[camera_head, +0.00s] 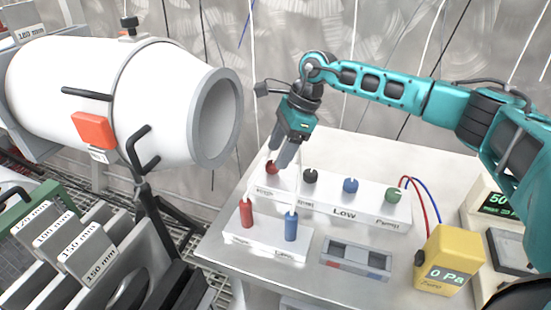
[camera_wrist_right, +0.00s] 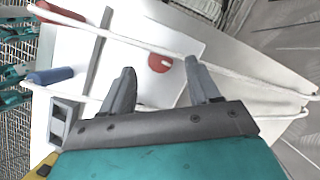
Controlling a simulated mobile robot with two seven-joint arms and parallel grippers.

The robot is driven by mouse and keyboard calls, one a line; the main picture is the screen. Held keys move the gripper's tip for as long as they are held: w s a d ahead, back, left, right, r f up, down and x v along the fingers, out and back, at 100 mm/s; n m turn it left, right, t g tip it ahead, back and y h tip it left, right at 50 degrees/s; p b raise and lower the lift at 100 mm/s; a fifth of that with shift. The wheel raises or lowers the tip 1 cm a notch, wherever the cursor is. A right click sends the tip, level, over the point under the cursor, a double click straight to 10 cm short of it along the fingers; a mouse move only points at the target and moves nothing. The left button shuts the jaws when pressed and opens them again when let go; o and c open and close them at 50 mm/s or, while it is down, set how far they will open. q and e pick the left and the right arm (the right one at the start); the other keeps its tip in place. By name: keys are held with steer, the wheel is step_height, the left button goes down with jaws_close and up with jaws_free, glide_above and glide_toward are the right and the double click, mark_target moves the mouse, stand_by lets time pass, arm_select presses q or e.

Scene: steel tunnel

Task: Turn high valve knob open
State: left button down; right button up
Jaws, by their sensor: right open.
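The red knob (camera_head: 272,168) sits at the left end of a white valve panel (camera_head: 342,200), by a small label that I cannot read clearly. My right gripper (camera_head: 277,156) points down at this knob and is open. In the right wrist view, the red knob (camera_wrist_right: 159,63) shows between the two fingertips (camera_wrist_right: 159,69), with space on both sides. I cannot tell whether the fingers are down around it or just above it. My left gripper is not in view.
Black (camera_head: 310,176), blue (camera_head: 351,185) and green (camera_head: 393,195) knobs follow on the panel. A red handle (camera_head: 247,214) and a blue handle (camera_head: 291,226) stand in front. A yellow gauge (camera_head: 449,258) is at right. A large white cylinder (camera_head: 165,100) is at left.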

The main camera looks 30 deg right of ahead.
mark_target(273, 163)
steer(key=shift+x, duration=1.5)
steer(key=c, duration=1)
